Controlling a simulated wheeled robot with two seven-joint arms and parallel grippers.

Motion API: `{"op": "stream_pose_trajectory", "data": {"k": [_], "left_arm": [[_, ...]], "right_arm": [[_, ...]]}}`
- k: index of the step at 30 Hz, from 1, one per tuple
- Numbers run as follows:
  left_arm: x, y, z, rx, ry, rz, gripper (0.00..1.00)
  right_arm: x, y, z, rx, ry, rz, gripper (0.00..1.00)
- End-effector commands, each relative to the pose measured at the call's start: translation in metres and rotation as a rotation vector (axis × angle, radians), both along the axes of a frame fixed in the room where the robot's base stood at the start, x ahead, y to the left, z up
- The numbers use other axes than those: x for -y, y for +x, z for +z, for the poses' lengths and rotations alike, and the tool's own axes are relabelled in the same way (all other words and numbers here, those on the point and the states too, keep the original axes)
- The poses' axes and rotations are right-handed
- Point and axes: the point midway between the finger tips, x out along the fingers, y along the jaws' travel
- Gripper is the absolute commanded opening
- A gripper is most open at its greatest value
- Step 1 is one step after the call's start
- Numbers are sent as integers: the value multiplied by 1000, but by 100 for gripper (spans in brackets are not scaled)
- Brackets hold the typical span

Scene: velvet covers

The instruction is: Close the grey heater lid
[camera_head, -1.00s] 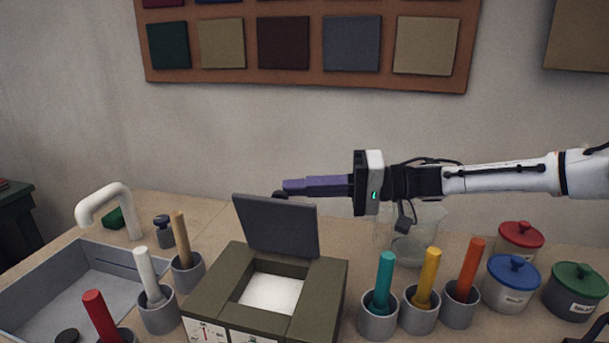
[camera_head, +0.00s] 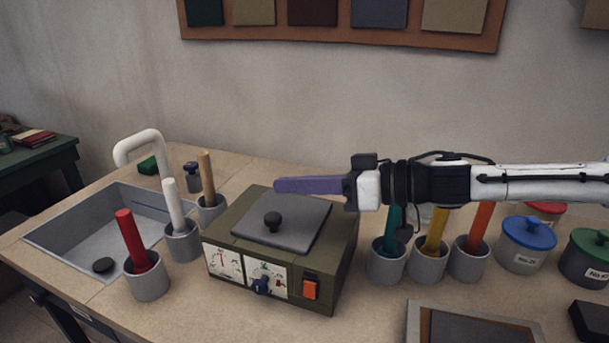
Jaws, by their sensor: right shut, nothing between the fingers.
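The grey heater lid (camera_head: 296,226) lies flat over the top opening of the olive-green heater (camera_head: 333,256), its black knob (camera_head: 273,221) facing up. The white inside of the heater is hidden under it. My right gripper (camera_head: 282,186) has purple fingers, shut and empty, pointing left. It is just above the back edge of the lid; I cannot tell whether it touches. My left gripper is not in view.
Grey cups with teal, yellow (camera_head: 437,233) and orange handles stand right of the heater. Lidded jars (camera_head: 526,245) stand further right. Cups with red (camera_head: 131,240), white and wooden handles stand left, by the sink (camera_head: 97,230). A framed tray (camera_head: 470,330) lies at the front.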

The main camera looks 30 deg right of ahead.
Motion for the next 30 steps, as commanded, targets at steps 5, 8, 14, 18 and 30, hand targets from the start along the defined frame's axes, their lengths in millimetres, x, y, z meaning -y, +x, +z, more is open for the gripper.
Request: {"op": "stream_pose_trajectory", "data": {"k": [5, 8, 14, 18, 30], "left_arm": [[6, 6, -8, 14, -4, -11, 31], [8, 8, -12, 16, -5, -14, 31], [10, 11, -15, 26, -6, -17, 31], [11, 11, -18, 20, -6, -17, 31], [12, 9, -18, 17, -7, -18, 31]], "right_arm": [[-11, -5, -21, 81, -109, 2, 0], [-15, -7, -28, 117, -159, 1, 0], [-19, -10, -38, 168, -232, 1, 0], [-20, -10, -42, 187, -260, 0, 0], [-21, -11, -44, 195, -274, 1, 0]]}}
